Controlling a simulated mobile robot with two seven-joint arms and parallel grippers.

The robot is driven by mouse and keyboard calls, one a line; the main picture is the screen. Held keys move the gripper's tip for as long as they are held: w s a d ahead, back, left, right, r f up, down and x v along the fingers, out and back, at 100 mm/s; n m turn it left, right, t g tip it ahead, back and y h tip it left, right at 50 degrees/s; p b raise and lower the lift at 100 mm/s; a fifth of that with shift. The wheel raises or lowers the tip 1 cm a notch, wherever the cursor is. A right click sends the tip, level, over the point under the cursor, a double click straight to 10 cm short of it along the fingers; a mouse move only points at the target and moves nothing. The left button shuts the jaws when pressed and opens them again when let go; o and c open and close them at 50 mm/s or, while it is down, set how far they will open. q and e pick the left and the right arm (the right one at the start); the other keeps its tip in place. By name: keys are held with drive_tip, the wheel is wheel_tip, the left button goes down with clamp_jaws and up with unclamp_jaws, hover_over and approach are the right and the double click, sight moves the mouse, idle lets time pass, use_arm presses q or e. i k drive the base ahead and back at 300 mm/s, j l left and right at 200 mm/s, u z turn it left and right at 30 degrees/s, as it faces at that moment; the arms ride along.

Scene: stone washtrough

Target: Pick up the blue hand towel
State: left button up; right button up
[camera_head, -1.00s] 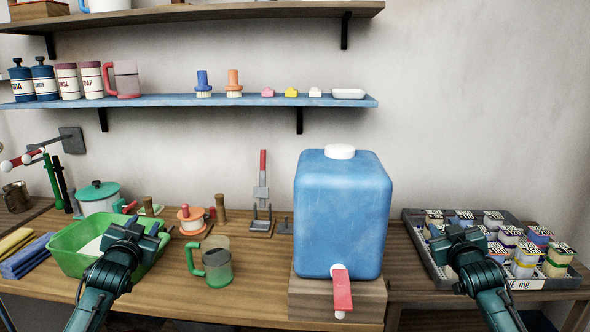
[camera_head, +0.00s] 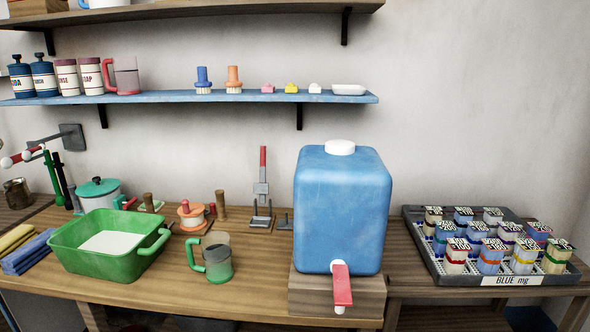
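The blue hand towel (camera_head: 27,254) lies folded at the far left of the table, in front of and partly against a folded yellow towel (camera_head: 16,236). Both are cut close to the left edge of the head view. Nothing is touching the blue towel from above. Neither of my grippers shows in the head view now.
A green basin (camera_head: 105,262) with something white inside stands just right of the towels. A green-handled mug (camera_head: 217,262), a blue water tank (camera_head: 342,210) on a wooden block and a tray of jars (camera_head: 530,281) stand farther right. The table front is clear.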

sight(17, 263)
drive_tip(key=u, duration=1.55)
